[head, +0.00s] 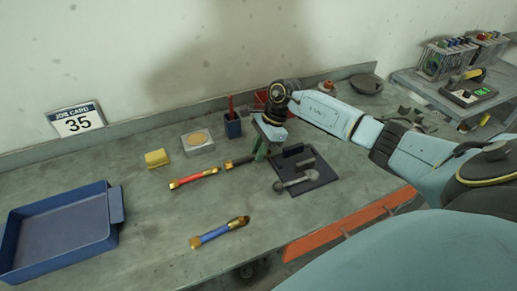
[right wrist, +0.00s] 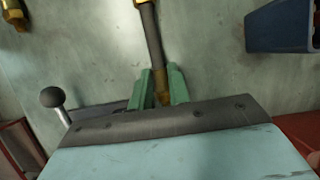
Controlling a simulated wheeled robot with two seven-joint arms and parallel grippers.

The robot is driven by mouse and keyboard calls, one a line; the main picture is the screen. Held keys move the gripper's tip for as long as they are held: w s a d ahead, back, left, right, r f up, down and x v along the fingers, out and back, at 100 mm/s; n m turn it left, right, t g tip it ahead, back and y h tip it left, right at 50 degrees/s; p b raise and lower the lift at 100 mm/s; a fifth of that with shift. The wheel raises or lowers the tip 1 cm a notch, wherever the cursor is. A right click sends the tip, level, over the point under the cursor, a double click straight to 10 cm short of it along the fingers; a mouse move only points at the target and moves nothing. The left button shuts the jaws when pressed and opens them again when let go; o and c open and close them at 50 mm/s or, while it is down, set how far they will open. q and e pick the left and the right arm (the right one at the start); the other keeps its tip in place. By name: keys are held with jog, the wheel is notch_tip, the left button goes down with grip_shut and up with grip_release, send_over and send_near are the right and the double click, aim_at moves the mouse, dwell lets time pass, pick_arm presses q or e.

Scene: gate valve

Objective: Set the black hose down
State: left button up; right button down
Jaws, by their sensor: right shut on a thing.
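The black hose (head: 240,161) is a short dark tube with brass ends, near the middle of the bench in the head view. My right gripper (head: 262,151) has its green fingers at the hose's right end, just left of a dark tray. In the right wrist view my right gripper (right wrist: 162,86) is shut on a brass end of the black hose (right wrist: 153,45), which runs up the picture. The hose is low over the bench; whether it touches the top I cannot tell. My left gripper is not in view.
A red hose (head: 194,178) and a blue hose (head: 219,233) lie to the left. The dark tray (head: 322,178) holds a grey tool. A blue bin (head: 107,239) is far left.

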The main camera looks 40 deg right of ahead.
jog(key=c, duration=1.7)
grip_release()
jog(key=shift+f, duration=0.1)
jog(key=shift+c, duration=0.2)
jog(key=o, duration=0.4)
